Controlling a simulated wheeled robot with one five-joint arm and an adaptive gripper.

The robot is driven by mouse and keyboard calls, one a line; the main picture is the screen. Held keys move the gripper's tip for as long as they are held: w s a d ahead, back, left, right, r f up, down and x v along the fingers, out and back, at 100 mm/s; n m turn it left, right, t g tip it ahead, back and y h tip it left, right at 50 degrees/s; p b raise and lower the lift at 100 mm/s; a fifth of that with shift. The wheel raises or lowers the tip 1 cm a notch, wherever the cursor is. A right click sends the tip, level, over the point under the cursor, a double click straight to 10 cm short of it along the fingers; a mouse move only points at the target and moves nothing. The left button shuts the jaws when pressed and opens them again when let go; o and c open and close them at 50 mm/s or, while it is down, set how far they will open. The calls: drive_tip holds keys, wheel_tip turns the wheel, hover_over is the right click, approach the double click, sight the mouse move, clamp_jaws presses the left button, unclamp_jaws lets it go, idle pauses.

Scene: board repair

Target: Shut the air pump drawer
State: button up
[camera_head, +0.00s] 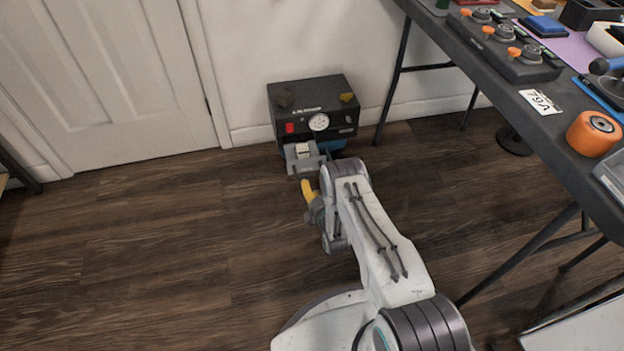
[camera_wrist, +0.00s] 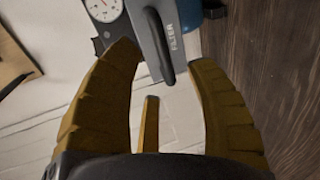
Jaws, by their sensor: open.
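The air pump (camera_head: 322,92) is a black box with a red switch and a round gauge, standing on the floor against the wall. Its drawer (camera_head: 303,160) sticks out from the lower left of the front, with a grey front and something pale inside. In the wrist view the drawer's grey front (camera_wrist: 176,30) reads FILTER and has a dark bar handle (camera_wrist: 158,42). My gripper (camera_head: 306,187), with yellow fingers, is open just in front of the drawer. It also shows in the wrist view (camera_wrist: 165,58), with the handle between its fingertips; contact cannot be told.
A dark workbench (camera_head: 575,130) with tools and an orange roll (camera_head: 593,133) stands at the right, its legs reaching the floor near the pump. A white door (camera_head: 110,80) is at the left. The wooden floor (camera_head: 160,250) left of my arm is clear.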

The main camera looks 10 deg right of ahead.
sight(312, 176)
drive_tip(key=shift+b+x, duration=1.55)
drive_tip(key=shift+x, duration=1.6)
drive_tip(key=shift+c, duration=0.2)
clamp_jaws()
